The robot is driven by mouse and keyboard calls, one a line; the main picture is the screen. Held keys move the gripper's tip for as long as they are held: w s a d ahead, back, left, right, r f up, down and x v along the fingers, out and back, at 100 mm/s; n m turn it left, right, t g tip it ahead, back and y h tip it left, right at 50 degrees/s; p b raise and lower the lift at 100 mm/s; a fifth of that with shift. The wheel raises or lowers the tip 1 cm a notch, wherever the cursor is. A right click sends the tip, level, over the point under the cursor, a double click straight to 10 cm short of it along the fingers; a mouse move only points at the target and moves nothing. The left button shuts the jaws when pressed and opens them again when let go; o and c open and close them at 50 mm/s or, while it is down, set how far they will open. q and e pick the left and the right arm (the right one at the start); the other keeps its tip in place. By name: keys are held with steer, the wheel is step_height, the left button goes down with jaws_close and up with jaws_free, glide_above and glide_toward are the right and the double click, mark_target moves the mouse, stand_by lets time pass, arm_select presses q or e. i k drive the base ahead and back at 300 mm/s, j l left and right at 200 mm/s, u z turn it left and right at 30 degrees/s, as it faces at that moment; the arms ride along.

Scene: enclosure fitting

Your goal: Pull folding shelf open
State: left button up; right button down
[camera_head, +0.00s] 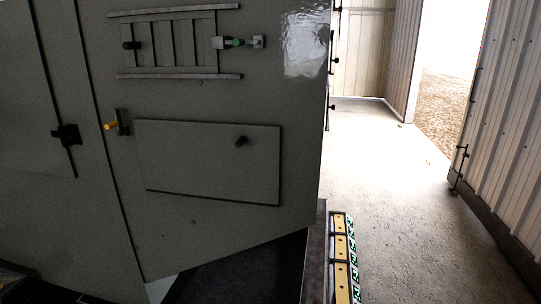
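The folding shelf (190,165) is a flat grey rectangular panel lying flush against a large grey door (300,120). A small dark knob (241,141) sticks out near its upper right. The shelf looks folded flat, with a dark line along its lower edge. Neither of my grippers is in view, so nothing is seen touching the knob or the shelf.
A yellow-tipped latch (110,126) sits left of the shelf. A ladder-like rack (180,45) with a green-marked fitting (234,42) is above. A black handle (67,135) is on the left panel. Concrete floor (400,220) is open at right, beside a corrugated wall (505,130).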

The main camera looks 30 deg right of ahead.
mark_target(239, 163)
steer(key=z, duration=0.4)
steer(key=i+j, duration=0.15)
steer(key=j, duration=0.2)
steer(key=i+j+u, duration=0.1)
steer(key=j, duration=0.3)
steer(key=i+j, duration=0.15)
steer(key=j, duration=0.2)
steer(key=u, duration=0.05)
